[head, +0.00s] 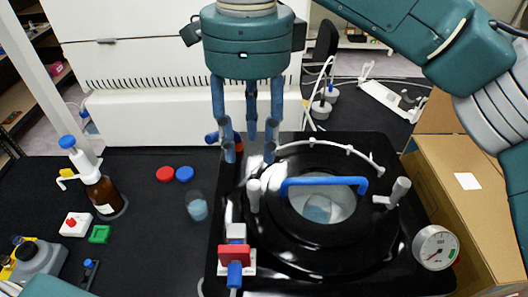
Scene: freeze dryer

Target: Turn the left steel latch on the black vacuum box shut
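The black vacuum box (398,272) stands at the lower right, with a round lid, a central window and a blue handle (325,182). Its left steel latch (254,192) is a pale knob at the left of the lid. The right latch (394,193) sits on the other side, its lever slanting up to the right. My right gripper (250,154) points down above and just behind the left latch. Its blue fingers are spread and nothing shows between them. They look apart from the latch, though the depth is hard to judge. My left gripper is out of view.
A red-and-white valve (235,255) is at the box's front left, and a gauge (436,247) at its right. A brown bottle (104,195), a small beaker (197,206) and red and blue caps (165,174) stand left. A cardboard box (465,215) is right.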

